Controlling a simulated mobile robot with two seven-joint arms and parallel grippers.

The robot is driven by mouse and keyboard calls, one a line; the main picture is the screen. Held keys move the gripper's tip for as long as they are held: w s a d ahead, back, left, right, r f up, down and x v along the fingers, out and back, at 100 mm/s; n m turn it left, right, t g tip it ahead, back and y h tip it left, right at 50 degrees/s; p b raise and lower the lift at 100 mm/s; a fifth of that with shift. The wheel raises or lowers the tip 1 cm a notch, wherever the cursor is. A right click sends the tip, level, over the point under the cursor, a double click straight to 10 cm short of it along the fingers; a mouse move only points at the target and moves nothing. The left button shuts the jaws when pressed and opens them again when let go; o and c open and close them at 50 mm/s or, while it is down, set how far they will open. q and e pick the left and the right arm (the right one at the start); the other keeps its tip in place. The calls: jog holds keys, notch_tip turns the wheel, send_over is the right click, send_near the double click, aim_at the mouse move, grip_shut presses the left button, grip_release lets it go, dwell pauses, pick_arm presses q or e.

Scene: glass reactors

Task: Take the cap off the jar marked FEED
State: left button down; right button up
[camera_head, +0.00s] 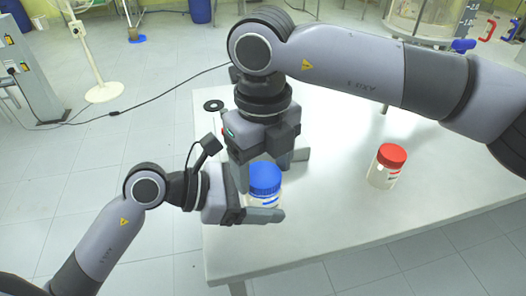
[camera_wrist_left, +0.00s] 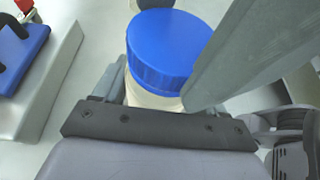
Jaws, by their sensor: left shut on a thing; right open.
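A jar (camera_head: 262,202) with a blue cap (camera_head: 264,177) stands upright near the table's front left edge. My left gripper (camera_head: 276,196) is shut on the jar's body, below the cap. In the left wrist view, the blue cap (camera_wrist_left: 168,48) sits on the pale jar (camera_wrist_left: 150,98), with a grey finger close beside it on the right. My right gripper (camera_head: 262,168) is open and points down from above, its fingers about the blue cap. I cannot tell whether they touch it. A second jar with a red cap (camera_head: 391,155) stands apart to the right. No FEED marking is readable on either jar.
The white table (camera_head: 330,235) is clear between the two jars and along its front. A small black ring (camera_head: 213,105) lies at its back left corner. Glassware (camera_head: 425,18) stands beyond the table at the top right. My right arm spans above the table.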

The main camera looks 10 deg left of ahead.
jog(key=c, duration=0.9)
jog(key=n, duration=0.6)
jog(key=shift+r, duration=0.2)
jog(key=shift+r, duration=1)
